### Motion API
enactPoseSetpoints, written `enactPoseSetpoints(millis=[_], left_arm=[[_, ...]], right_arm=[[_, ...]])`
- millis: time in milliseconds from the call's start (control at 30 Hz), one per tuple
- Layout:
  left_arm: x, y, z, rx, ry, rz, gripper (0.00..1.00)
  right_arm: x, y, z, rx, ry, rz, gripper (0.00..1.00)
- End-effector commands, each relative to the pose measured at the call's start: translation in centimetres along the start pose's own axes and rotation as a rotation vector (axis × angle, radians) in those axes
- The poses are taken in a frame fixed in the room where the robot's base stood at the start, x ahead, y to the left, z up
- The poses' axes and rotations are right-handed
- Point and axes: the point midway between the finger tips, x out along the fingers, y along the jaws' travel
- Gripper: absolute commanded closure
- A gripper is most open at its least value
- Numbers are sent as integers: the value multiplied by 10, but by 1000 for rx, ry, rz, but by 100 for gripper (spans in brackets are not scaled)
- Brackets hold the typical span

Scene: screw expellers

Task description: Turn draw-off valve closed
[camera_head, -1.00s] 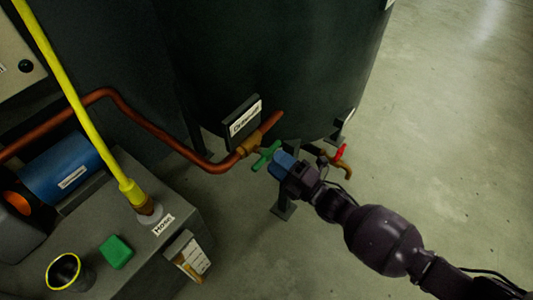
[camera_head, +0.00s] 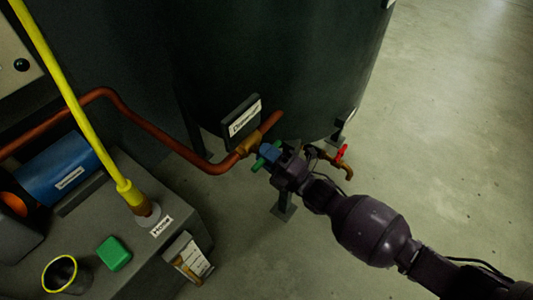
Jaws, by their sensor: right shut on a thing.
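The draw-off valve is a brass body (camera_head: 250,145) on the copper pipe at the foot of the dark tank, under a labelled plate (camera_head: 243,118). Its green handle (camera_head: 258,164) shows only in part; my right gripper covers the rest. My right gripper (camera_head: 271,153), with blue fingers, comes in from the lower right and is shut on the green handle. My left gripper is not in view.
A red-handled tap (camera_head: 342,152) stands close to the right of my gripper. The dark tank (camera_head: 290,60) rises behind. A grey bench (camera_head: 185,215) at lower left bears a yellow hose (camera_head: 75,100), a green block (camera_head: 114,253) and a cup (camera_head: 62,272). Floor at right is clear.

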Motion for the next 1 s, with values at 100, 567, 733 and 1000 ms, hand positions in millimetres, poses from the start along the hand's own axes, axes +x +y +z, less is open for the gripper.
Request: enactPoseSetpoints(millis=[100, 567, 733, 1000], left_arm=[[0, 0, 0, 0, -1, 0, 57], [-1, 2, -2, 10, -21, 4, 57], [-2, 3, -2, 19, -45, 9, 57], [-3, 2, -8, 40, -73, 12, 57]], right_arm=[[0, 1, 0, 2, 0, 2, 100], [2, 3, 0, 184, -50, 4, 100], [2, 4, 0, 332, -89, 6, 100], [2, 5, 0, 580, -154, 7, 100]])
